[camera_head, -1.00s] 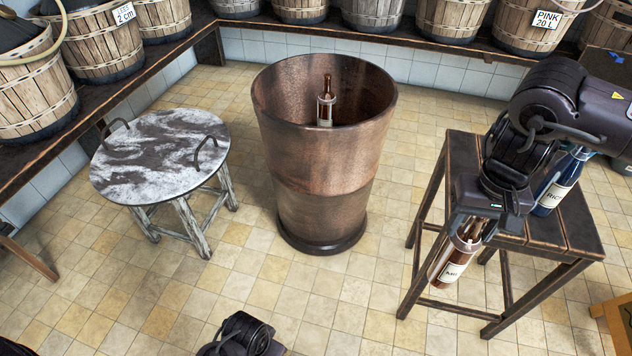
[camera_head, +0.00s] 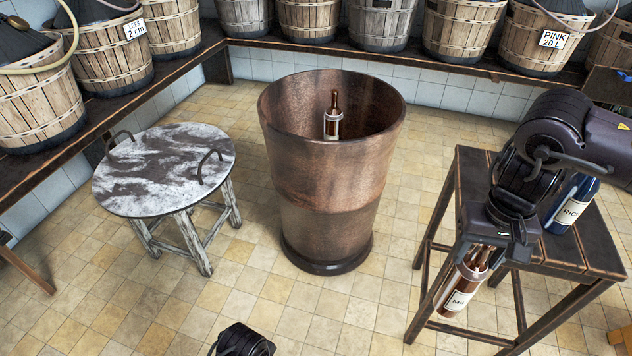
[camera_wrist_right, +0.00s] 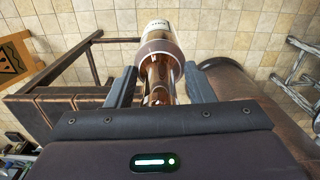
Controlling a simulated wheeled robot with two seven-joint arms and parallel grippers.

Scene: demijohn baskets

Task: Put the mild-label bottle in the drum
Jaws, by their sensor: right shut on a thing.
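My right gripper (camera_head: 484,247) is shut on a brown bottle with a pale label (camera_head: 461,299) that starts "MIL". It holds the bottle tilted, in front of the stool and above the floor. The bottle also shows between the fingers in the right wrist view (camera_wrist_right: 160,50). The copper-brown drum (camera_head: 328,190) stands open at the centre, to the left of the gripper. Another brown bottle (camera_head: 332,120) with a pale label stands inside the drum, its lower part hidden by the rim. Part of my left arm shows at the bottom edge; its gripper is out of view.
A dark wooden stool (camera_head: 560,245) on the right carries a blue bottle labelled "RICH" (camera_head: 575,208). A round marbled lid with two handles (camera_head: 150,172) lies on a stool left of the drum. Baskets (camera_head: 375,15) line the back shelf. Tiled floor is clear between drum and right stool.

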